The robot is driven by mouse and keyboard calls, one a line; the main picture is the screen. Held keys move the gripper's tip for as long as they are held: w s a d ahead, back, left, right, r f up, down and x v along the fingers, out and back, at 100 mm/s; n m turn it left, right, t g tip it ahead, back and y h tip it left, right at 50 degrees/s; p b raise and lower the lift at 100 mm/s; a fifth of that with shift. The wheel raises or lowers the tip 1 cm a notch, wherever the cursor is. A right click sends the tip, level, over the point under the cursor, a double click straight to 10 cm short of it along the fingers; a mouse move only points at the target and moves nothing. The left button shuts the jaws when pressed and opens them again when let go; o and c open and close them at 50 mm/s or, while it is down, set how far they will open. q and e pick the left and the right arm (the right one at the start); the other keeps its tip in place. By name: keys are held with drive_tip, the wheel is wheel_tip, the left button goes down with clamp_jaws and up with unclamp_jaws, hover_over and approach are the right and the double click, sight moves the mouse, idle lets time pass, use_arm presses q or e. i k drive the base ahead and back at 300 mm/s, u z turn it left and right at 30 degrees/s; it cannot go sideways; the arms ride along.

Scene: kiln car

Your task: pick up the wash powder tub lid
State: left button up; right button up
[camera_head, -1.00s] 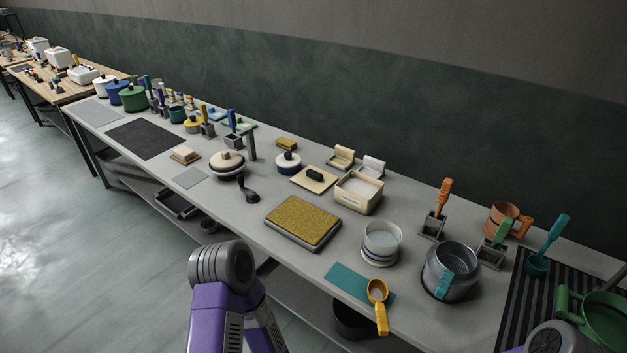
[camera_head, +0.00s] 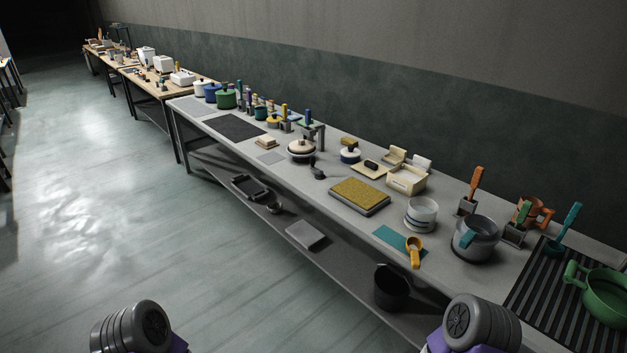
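A flat cream rectangular lid with a dark handle (camera_head: 370,168) lies on the long grey table. It looks like the tub's lid, lying flat beside the tub and apart from its opening. The cream rectangular tub (camera_head: 404,184) stands just right of it, open at the top, with pale contents. Neither of my grippers is in view. Only grey and purple parts of my arms show along the bottom edge, well short of the lid.
A yellow-topped tray (camera_head: 359,195) lies in front of the lid. A lidded white and blue pot (camera_head: 350,153) stands behind left, and small cream boxes (camera_head: 393,155) behind right. A white round container (camera_head: 421,214) stands nearer. The floor (camera_head: 120,220) at left is clear.

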sight(370, 169)
drive_tip(key=u, duration=0.85)
drive_tip(key=i, duration=0.8)
drive_tip(key=u, duration=0.4)
drive_tip(key=i, duration=1.3)
drive_tip(key=z, duration=0.8)
